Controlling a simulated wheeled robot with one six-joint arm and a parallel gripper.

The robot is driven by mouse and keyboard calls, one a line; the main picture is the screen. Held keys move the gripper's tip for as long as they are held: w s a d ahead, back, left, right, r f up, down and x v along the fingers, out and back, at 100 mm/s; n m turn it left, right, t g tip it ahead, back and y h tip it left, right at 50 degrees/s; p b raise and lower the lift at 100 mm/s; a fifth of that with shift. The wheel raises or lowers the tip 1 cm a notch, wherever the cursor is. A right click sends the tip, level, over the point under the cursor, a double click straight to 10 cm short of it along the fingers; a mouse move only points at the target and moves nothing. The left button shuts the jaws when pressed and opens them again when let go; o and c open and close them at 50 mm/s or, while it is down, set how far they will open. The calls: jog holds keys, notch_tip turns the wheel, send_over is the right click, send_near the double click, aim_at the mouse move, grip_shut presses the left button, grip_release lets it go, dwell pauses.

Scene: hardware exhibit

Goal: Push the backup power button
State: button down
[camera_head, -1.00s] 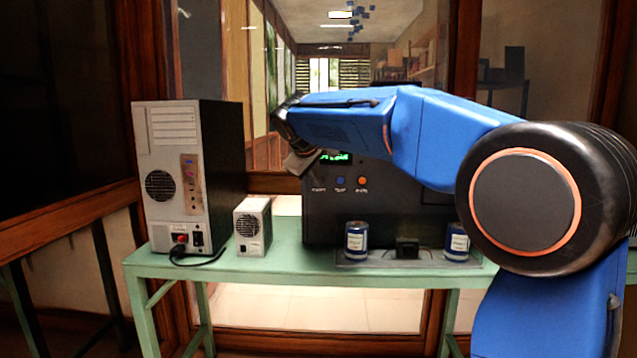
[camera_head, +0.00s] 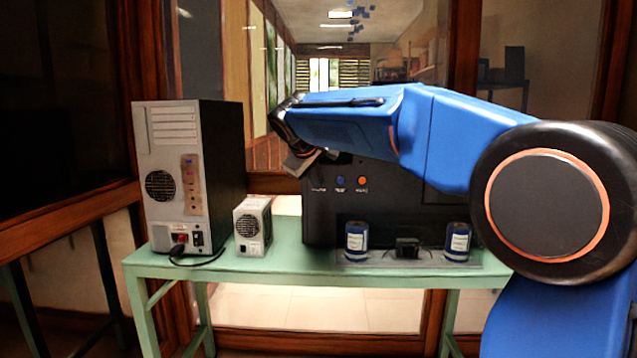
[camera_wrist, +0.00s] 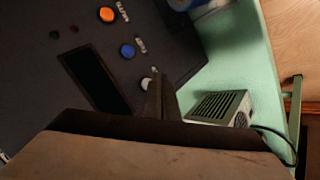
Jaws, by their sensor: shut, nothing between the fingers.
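A black box (camera_head: 330,212) on the green table carries the buttons. A blue button (camera_head: 340,180) and an orange button (camera_head: 362,181) show on its front in the head view. In the wrist view the orange button (camera_wrist: 107,15), the blue button (camera_wrist: 127,51) and a pale button (camera_wrist: 147,83) sit in a row beside a dark display (camera_wrist: 88,77). Small labels beside them are too blurred to read. My gripper (camera_head: 303,163) is shut and empty in front of the box's upper left. In the wrist view its fingertips (camera_wrist: 158,90) appear close beside the pale button, partly covering it; contact cannot be told.
A computer tower (camera_head: 172,205) and a small white power unit (camera_head: 252,228) stand left of the box on the green table (camera_head: 300,264). Two blue cans (camera_head: 356,241) (camera_head: 457,241) and a black socket block (camera_head: 407,247) are before the box. A cable trails by the tower.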

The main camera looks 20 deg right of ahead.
jog(key=s, duration=0.1)
jog(key=s+a, duration=0.1)
jog(key=s, duration=0.3)
jog(key=shift+a, duration=0.35)
jog(key=s+d+f+m+g+y, duration=0.1)
jog(key=s+d+f, duration=0.25)
jog(key=s, duration=0.35)
jog(key=s+d+f+m, duration=0.1)
jog(key=s+d+f, duration=0.1)
jog(key=s+f, duration=0.35)
jog(key=s+d+f+m+g+y, duration=0.1)
jog(key=s+d+f, duration=0.2)
jog(key=s, duration=0.5)
jog(key=s+f+m+g+y, duration=0.1)
jog(key=s+f+m+y, duration=0.1)
jog(key=s+f, duration=1.4)
jog(key=s+m, duration=0.1)
jog(key=s, duration=0.3)
jog(key=shift+s, duration=0.1)
